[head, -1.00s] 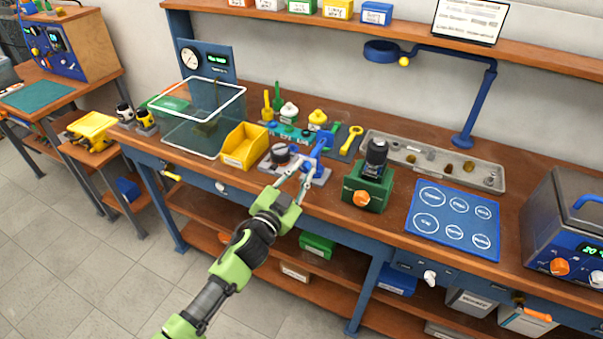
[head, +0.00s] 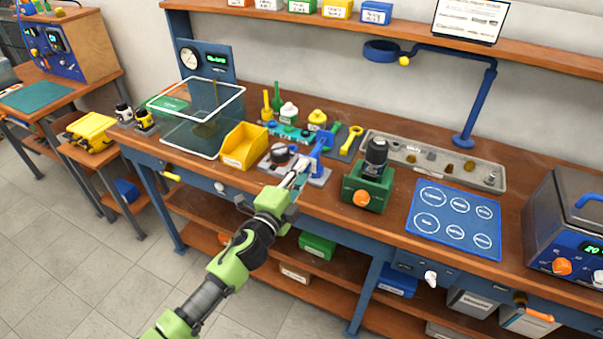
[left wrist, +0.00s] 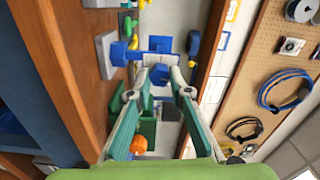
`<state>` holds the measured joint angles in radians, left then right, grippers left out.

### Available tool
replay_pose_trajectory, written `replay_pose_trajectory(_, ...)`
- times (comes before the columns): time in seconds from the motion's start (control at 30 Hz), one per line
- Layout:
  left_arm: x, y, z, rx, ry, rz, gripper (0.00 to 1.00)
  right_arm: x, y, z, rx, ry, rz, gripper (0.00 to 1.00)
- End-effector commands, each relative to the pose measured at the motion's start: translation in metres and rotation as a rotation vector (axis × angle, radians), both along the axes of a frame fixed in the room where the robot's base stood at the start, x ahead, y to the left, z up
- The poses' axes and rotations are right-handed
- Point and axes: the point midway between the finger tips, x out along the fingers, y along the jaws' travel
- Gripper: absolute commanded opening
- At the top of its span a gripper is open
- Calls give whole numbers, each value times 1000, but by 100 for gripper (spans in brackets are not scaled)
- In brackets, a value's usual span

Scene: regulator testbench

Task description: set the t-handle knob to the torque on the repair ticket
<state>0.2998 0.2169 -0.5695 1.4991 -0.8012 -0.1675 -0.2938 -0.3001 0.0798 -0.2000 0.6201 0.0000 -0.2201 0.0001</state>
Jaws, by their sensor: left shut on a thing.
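My left gripper (head: 304,168) reaches over the bench front to a small fixture with a grey base (head: 319,181) and upright blue parts (head: 321,143). In the left wrist view its fingertips (left wrist: 162,78) are shut on a small blue part, which I take for the t-handle knob (left wrist: 158,73). The fingers hide most of the knob in the head view. A white panel with printed lines (head: 470,17) stands on the shelf; it may be the repair ticket, but its text is too small to read. My right gripper is not in view.
A yellow bin (head: 244,146) stands left of the fixture. A green block with a black cylinder and orange knob (head: 368,185) stands close on the right. A blue mat with circles (head: 455,218) lies farther right. A clear box (head: 190,130) stands at the left.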

Motion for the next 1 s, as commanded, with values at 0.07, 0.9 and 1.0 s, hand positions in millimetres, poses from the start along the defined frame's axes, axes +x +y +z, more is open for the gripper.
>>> replay_pose_trajectory(0.07, 0, 0, -1, 70, -27, 0, 0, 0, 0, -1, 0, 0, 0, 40)
replay_pose_trajectory(0.9, 0, 1, -1, 809, -325, 0, 0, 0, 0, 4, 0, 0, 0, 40)
replay_pose_trajectory(1.0, 0, 1, -1, 897, -361, 0, 0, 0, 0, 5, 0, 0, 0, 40)
